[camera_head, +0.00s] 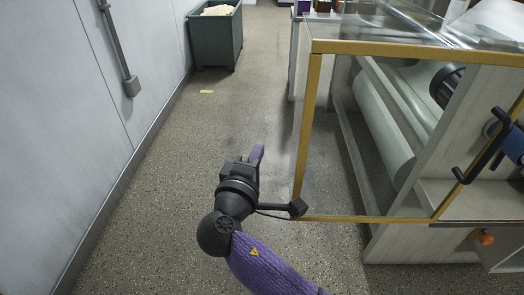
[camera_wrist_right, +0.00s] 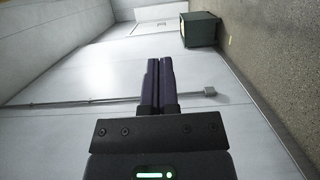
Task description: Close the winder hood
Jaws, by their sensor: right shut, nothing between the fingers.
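The winder hood (camera_head: 312,110) is a clear panelled cover with a yellow frame, at the right in the head view. A black handle (camera_head: 484,146) sits on its front side at the far right. Pale rollers (camera_head: 384,122) show through the clear panels. My right gripper (camera_head: 257,155) is just left of the hood's left yellow post, apart from the handle. Its purple fingers are together and empty, and they also show in the right wrist view (camera_wrist_right: 157,82). My wrist's small black side part overlaps the hood's lower left corner; I cannot tell if they touch. My left gripper is out of view.
A dark green bin (camera_head: 216,40) with pale material stands at the back against the grey wall (camera_head: 90,130); the bin also shows in the wrist view (camera_wrist_right: 199,29). A grey conduit with a box (camera_head: 131,86) runs on the wall. The speckled floor between wall and machine is clear.

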